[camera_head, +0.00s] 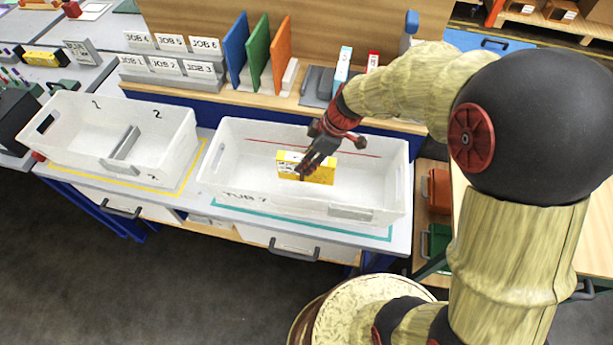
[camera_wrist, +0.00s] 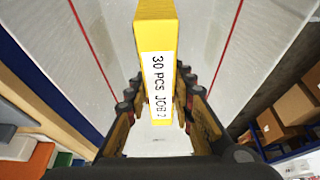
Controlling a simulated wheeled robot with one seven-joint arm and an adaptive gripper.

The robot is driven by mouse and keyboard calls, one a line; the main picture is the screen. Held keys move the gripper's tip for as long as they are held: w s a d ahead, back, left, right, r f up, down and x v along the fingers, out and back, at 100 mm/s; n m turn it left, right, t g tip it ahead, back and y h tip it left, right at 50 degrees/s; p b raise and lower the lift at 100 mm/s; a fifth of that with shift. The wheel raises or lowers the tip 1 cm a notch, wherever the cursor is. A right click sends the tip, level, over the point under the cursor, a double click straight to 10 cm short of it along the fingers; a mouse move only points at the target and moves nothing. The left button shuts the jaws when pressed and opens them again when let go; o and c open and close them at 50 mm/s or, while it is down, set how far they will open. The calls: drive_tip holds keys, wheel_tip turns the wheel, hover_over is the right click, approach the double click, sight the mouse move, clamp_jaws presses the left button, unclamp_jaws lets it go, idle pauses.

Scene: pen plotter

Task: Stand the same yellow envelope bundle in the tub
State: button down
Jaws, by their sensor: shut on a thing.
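The yellow envelope bundle (camera_head: 318,172) is inside or just above the right-hand white tub (camera_head: 300,204), which is marked "TUB 7". The bundle also shows in the wrist view (camera_wrist: 156,30), with a white label reading "30 PCS JOB ?", its last character unclear. My gripper (camera_head: 305,170) reaches down into the tub and is shut on the bundle, with fingers on both sides in the wrist view (camera_wrist: 160,115). The bundle looks upright on its long edge. I cannot tell whether its bottom touches the tub floor.
A second white tub (camera_head: 85,165) with a grey divider (camera_head: 124,142) stands to the left. Behind are blue (camera_head: 236,48), green (camera_head: 258,48) and orange (camera_head: 281,52) upright panels and JOB-labelled holders (camera_head: 168,66). The held bundle's tub is otherwise mostly empty.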

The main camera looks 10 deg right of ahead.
drive_tip(key=shift+f+b, duration=0.75)
drive_tip(key=shift+f, duration=2.15)
drive_tip(key=shift+f, duration=0.15)
drive_tip(key=c, duration=1.6)
unclamp_jaws()
drive_tip(key=shift+o, duration=0.3)
drive_tip(key=shift+r, duration=0.2)
drive_tip(key=p+v, duration=0.3)
drive_tip(key=v, duration=0.8)
drive_tip(key=shift+s+d+r, duration=0.2)
drive_tip(key=shift+r, duration=0.45)
drive_tip(key=s+d+r+m+t+h, duration=0.2)
drive_tip(key=s+r+m, duration=0.5)
drive_tip(key=s, duration=0.2)
drive_tip(key=s+d+r+m+t+h, duration=0.2)
drive_tip(key=s+d+r+m, duration=0.1)
drive_tip(key=s+r+m, duration=0.4)
drive_tip(key=shift+s+d+r, duration=0.3)
drive_tip(key=shift+s+r, duration=0.3)
drive_tip(key=shift+s, duration=0.3)
